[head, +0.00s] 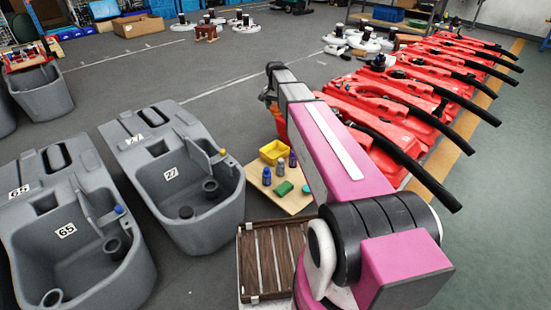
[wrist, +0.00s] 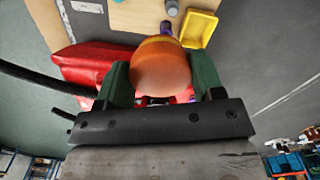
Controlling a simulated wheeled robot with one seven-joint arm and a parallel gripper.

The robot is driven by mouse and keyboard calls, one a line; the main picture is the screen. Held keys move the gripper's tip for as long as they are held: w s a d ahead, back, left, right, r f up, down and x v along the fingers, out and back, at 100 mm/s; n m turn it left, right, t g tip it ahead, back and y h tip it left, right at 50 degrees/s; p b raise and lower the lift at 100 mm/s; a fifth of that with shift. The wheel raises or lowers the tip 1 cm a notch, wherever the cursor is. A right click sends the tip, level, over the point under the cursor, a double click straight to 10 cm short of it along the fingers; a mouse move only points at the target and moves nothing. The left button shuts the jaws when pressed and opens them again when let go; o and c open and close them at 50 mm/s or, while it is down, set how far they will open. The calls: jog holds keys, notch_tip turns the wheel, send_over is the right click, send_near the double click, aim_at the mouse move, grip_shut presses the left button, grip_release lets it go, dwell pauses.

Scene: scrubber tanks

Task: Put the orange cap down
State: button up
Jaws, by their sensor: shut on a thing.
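The orange cap (wrist: 160,66) is a rounded piece between the two dark green fingers of my gripper (wrist: 161,78) in the wrist view. The fingers are shut on its sides. In the head view my arm hides most of my gripper, and a strip of orange (head: 281,124) shows below the wrist. The cap is held in the air. In the wrist view a pale wooden board (wrist: 130,15) lies beyond it, with a yellow bin (wrist: 199,28) on it. The cap partly covers a purple item (wrist: 166,28) behind it.
In the head view the board (head: 297,204) carries the yellow bin (head: 273,152), several small bottles (head: 279,167) and a green block (head: 283,189). Grey tanks (head: 180,170) are left; red machines (head: 400,110) are right.

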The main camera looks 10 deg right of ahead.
jog(key=w+a+f+m, duration=0.35)
jog(key=w+f, duration=0.55)
jog(key=f, duration=0.4)
jog(key=w+a+f+m, duration=0.2)
jog(key=w+f+m, duration=0.2)
jog(key=w+f, duration=0.7)
jog(key=w+a+f+m, duration=0.35)
jog(key=w+f, duration=0.35)
jog(key=f, duration=0.9)
jog(key=d+f, duration=0.2)
jog(key=d, duration=0.2)
jog(key=d+f, duration=0.2)
jog(key=d, duration=0.2)
jog(key=w+d+f, duration=0.1)
jog(key=d+f, duration=0.1)
jog(key=d, duration=0.2)
jog(key=shift+w+f, duration=0.1)
jog(key=shift+f, duration=2.05)
jog(key=shift+f, duration=0.15)
jog(key=o, duration=1)
